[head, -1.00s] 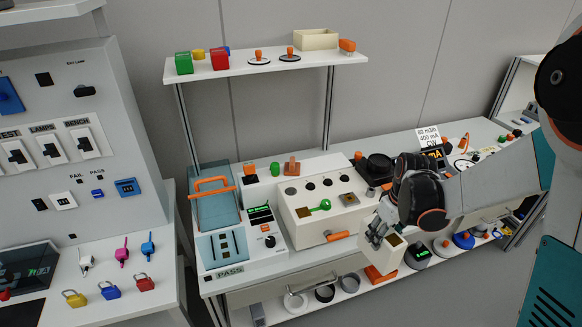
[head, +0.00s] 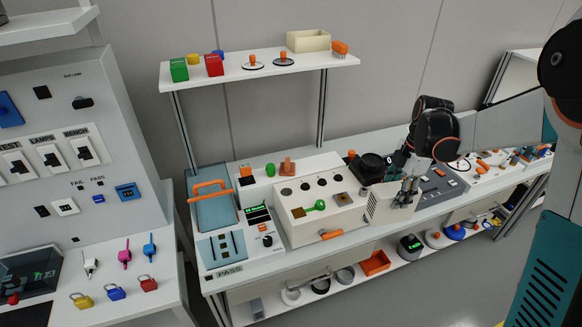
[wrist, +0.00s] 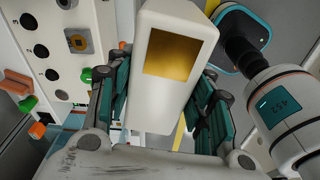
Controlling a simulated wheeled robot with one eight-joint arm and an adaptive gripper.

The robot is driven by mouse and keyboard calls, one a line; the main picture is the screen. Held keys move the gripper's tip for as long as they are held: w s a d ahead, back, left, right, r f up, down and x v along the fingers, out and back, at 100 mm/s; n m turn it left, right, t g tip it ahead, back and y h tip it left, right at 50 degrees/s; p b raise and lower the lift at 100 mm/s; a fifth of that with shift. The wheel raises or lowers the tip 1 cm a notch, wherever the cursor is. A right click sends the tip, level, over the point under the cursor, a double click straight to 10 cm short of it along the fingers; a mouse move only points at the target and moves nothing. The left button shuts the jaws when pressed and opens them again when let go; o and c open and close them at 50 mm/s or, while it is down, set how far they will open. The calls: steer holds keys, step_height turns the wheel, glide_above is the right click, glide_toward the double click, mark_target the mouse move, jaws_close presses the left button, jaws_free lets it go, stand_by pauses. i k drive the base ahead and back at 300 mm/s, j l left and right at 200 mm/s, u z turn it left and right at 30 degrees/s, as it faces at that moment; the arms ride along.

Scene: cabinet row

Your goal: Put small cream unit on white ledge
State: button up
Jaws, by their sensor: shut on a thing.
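The small cream unit (head: 379,205) is held at the front of the bench, right of the large cream panel box; slots show on its side. In the wrist view the cream unit (wrist: 170,95) has a gold panel on its end. My gripper (head: 407,191) is shut on it, with teal-backed fingers on both sides in the wrist view (wrist: 165,90). In the head view the unit's right part is hidden by the fingers. A white ledge (head: 315,66) stands on posts above the bench, at upper middle. I cannot tell whether the unit touches the bench.
The ledge carries green and red blocks, orange-knobbed discs, a cream box (head: 308,41) and an orange brush (head: 340,48). The large cream panel box (head: 318,222) is left of my gripper. A lower shelf holds an orange tray (head: 375,262) and several round things.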

mark_target(325, 161)
steer(key=i, duration=1.45)
